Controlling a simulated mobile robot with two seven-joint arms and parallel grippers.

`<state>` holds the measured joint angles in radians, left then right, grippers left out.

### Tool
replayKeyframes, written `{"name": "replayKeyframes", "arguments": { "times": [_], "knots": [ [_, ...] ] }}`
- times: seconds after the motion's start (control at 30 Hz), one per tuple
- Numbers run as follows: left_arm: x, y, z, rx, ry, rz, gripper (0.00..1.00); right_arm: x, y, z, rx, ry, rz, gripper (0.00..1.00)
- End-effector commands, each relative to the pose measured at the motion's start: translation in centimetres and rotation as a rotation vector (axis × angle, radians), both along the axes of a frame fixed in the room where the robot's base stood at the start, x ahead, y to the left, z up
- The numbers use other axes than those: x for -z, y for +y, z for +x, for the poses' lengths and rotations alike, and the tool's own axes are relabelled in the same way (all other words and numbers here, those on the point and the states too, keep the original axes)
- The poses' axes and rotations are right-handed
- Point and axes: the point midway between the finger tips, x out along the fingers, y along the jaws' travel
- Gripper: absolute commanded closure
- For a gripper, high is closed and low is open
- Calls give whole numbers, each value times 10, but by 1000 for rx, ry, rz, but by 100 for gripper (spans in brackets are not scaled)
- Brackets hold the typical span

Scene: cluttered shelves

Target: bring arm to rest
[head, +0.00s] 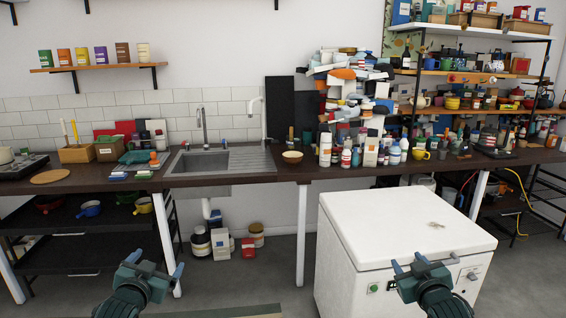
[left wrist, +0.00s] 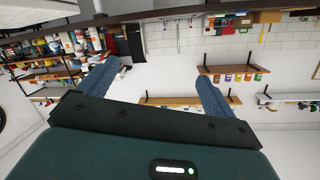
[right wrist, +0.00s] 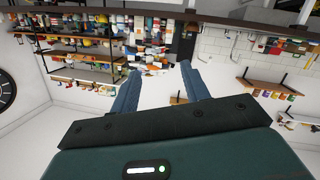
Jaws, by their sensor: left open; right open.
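My left gripper (head: 153,265) is at the bottom left of the head view, in front of the dark counter and above the floor. Its fingers are apart with nothing between them, and they also show in the left wrist view (left wrist: 155,90). My right gripper (head: 425,264) is at the bottom right, in front of or over the white chest freezer; I cannot tell the gap to it. Its fingers are apart and empty, as the right wrist view also shows (right wrist: 160,88). Both grippers point away from me, towards the counter and wall.
Shelves (head: 480,33) are packed at right. Grey floor (head: 270,275) between the grippers looks clear.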

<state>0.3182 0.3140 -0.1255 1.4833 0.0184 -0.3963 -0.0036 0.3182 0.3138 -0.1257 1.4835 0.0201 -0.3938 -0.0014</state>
Motion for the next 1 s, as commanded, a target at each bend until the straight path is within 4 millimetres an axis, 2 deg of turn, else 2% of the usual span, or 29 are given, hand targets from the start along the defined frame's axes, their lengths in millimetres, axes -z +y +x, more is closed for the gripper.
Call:
{"name": "replayKeyframes", "arguments": {
  "times": [0.03,0.17,0.27,0.3,0.4,0.5,0.6,0.7,0.77,1.0],
  "knots": [
    [24,-13,-18,20,33,-10,9,24,13,-18,-20,34,9,54],
    [78,-48,-73,74,119,-42,9,78,48,-73,-74,119,39,54],
    [117,-79,-129,116,195,-84,9,117,78,-129,-115,196,80,54],
    [131,-91,-154,132,227,-103,9,131,91,-154,-132,228,100,54],
    [155,-119,-217,162,303,-157,9,156,118,-217,-162,306,155,54],
    [167,-140,-271,180,369,-211,9,168,139,-271,-179,371,206,54],
    [171,-153,-309,186,415,-252,9,172,153,-310,-186,418,247,54],
    [171,-161,-332,188,443,-277,9,172,160,-332,-188,445,272,54],
    [171,-163,-339,189,451,-285,9,171,163,-339,-189,454,281,54],
    [171,-164,-343,188,456,-288,9,172,164,-343,-189,459,284,54]
  ]
}}
